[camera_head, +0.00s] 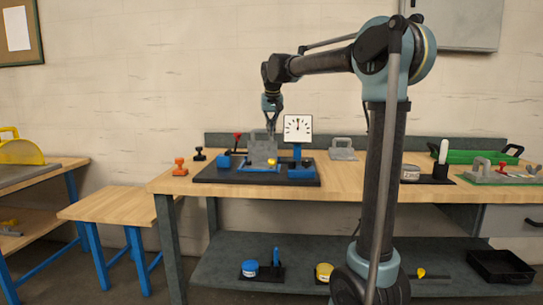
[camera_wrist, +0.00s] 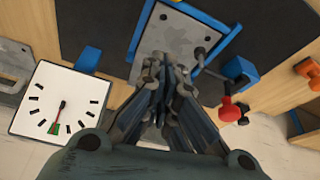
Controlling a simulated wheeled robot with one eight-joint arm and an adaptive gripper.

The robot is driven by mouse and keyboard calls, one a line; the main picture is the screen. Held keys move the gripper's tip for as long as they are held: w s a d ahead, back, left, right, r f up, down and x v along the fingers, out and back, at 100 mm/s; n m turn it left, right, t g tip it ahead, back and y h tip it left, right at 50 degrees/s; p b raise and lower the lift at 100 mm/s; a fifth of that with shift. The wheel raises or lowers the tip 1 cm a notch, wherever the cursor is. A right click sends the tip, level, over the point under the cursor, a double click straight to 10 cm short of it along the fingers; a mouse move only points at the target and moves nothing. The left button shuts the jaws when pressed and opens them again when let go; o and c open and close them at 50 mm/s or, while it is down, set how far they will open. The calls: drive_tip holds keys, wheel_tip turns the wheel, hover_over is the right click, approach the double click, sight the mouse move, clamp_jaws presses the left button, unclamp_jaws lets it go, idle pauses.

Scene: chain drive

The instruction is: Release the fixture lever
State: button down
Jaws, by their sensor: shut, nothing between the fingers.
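The fixture (camera_head: 210,178) is a dark base with blue blocks on the wooden bench. A grey part (camera_head: 263,150) stands in its blue frame; its grey plate shows in the wrist view (camera_wrist: 182,32). The fixture lever has a red knob (camera_head: 238,137), standing upright left of the grey part. In the wrist view the red knob (camera_wrist: 227,104) is right of my fingers, and a dark rod reaches toward the plate. My gripper (camera_head: 271,128) is shut and empty, pointing down just above the grey part, apart from the knob. In the wrist view the fingers (camera_wrist: 164,68) partly cover the plate.
A white dial gauge (camera_head: 298,128) stands right of the grey part. Orange (camera_head: 180,166) and black (camera_head: 200,153) knobbed pieces stand left of the fixture. A grey handled block (camera_head: 342,150) sits behind right.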

sight(282, 163)
idle(0.3)
drive_tip(key=x, duration=0.9)
drive_tip(key=shift+w+f, duration=0.1)
drive_tip(key=shift+f, duration=0.5)
drive_tip(key=shift+s+d+f, duration=0.15)
drive_tip(key=shift+s, duration=0.8)
drive_tip(key=shift+s+d+f, duration=0.15)
drive_tip(key=shift+s, duration=0.8)
drive_tip(key=shift+s+a, duration=0.1)
drive_tip(key=shift+a, duration=0.05)
drive_tip(key=shift+s+n, duration=0.1)
drive_tip(key=shift+n, duration=0.2)
